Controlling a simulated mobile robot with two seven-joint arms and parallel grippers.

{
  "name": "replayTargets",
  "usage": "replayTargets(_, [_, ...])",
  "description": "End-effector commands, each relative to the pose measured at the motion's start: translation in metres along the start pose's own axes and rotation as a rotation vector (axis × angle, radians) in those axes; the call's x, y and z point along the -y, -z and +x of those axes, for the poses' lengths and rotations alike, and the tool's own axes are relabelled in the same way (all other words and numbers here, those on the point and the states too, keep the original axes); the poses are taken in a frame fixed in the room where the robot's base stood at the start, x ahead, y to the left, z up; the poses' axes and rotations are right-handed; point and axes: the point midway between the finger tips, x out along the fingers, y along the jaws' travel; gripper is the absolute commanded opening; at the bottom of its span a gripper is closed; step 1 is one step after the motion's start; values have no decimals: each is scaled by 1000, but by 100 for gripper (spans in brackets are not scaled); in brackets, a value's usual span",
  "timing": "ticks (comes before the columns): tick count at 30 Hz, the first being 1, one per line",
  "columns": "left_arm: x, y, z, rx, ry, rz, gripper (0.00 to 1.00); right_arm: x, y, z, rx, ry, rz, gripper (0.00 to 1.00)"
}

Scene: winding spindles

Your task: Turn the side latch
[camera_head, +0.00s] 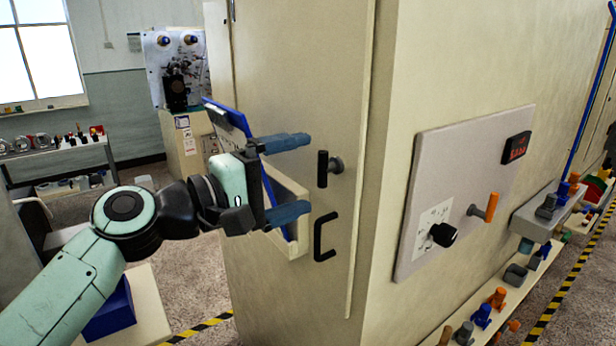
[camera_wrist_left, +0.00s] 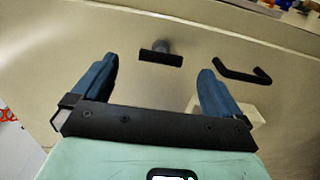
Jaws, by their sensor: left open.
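The latch (camera_head: 323,169) is a short black bar on a round stem, standing upright on the beige cabinet's narrower door face. It also shows in the left wrist view (camera_wrist_left: 161,58), just ahead of the gap between my fingers. My left gripper (camera_head: 303,174) is open and empty, with its blue fingers pointing at the door, one above and one below the latch's height. The fingertips appear short of the latch, and I see no contact. My right gripper is in neither view.
A fixed black pull handle (camera_head: 325,237) is just below the latch. The cabinet's right face has a grey panel (camera_head: 468,150) with an orange lever (camera_head: 490,207) and a black knob (camera_head: 443,235).

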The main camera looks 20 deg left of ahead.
Motion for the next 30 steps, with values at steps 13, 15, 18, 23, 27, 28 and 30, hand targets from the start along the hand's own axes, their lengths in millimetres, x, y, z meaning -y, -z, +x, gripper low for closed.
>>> replayTargets(13, [1,0,-90,-2,-2,-1,100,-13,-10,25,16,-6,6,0])
replayTargets(15, [1,0,-96,-1,-2,-2,100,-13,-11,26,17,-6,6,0])
replayTargets(18, [1,0,-102,-1,-2,-2,100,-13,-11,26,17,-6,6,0])
replayTargets(23, [0,0,-103,0,-1,-2,100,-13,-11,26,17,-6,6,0])
replayTargets(27, [0,0,-102,-1,-1,-2,100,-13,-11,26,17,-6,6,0])
replayTargets(28, [0,0,-102,-1,-1,-2,100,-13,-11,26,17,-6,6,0])
replayTargets(30, [0,0,-102,-1,-1,-2,100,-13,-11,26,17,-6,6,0])
